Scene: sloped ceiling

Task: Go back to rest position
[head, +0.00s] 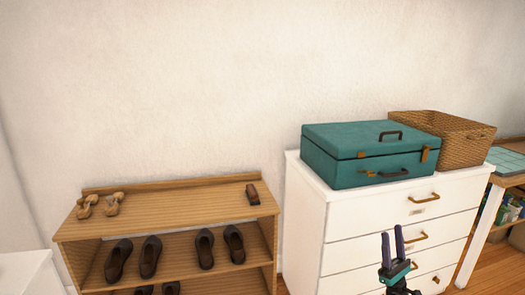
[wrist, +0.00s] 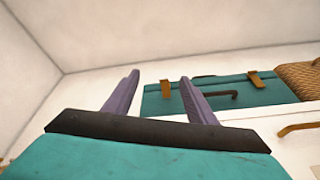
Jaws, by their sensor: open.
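My gripper (head: 393,246) shows at the bottom of the head view, in front of the white dresser's drawers. Its two grey-purple fingers point up and stand apart, with nothing between them. In the wrist view the fingers of my gripper (wrist: 157,95) are also apart and empty. A teal suitcase (head: 345,170) lies closed on top of the white dresser (head: 309,190). The suitcase also shows in the wrist view (wrist: 245,91), beyond the fingers and to the right. My gripper touches nothing that I can see.
A woven basket (head: 430,124) stands beside the suitcase. A wooden shoe rack (head: 165,209) at the left holds several dark shoes, with shoe trees (head: 100,204) and a small brown brush-like item (head: 252,194) on top. A desk (head: 508,160) is at the far right. The wall above is bare.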

